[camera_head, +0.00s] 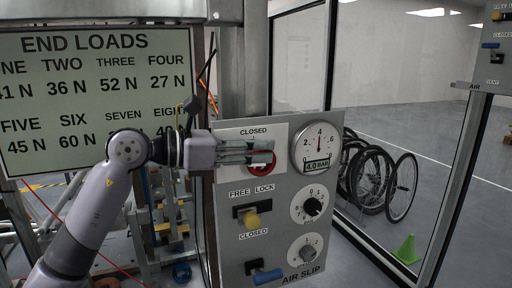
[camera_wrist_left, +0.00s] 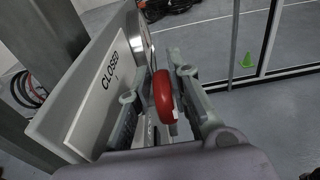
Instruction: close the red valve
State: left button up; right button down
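The red valve (camera_head: 262,163) is a round red handle on the grey panel, under a "CLOSED" label and left of the pressure gauge. In the left wrist view the red valve (camera_wrist_left: 163,96) shows nearly edge-on between my finger pads. My left gripper (camera_head: 258,152) reaches in from the left, its fingers across the upper part of the valve and hiding some of it. In the wrist view the left gripper (camera_wrist_left: 165,100) is open, one finger on the panel side and one on the outer side, with a gap beside the handle. My right gripper is not in view.
The gauge (camera_head: 317,148) reads about 4 BAR. Below are a yellow lever (camera_head: 251,219), a blue lever (camera_head: 266,275) and two dials. A large load sign (camera_head: 95,95) stands left behind my arm. Right are glass, wheels (camera_head: 385,182) and a green cone (camera_head: 408,250).

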pick_arm(q)
jog(key=shift+o, duration=0.3)
jog(key=shift+a, duration=0.1)
jog(key=v, duration=1.2)
jog(key=shift+f, duration=0.1)
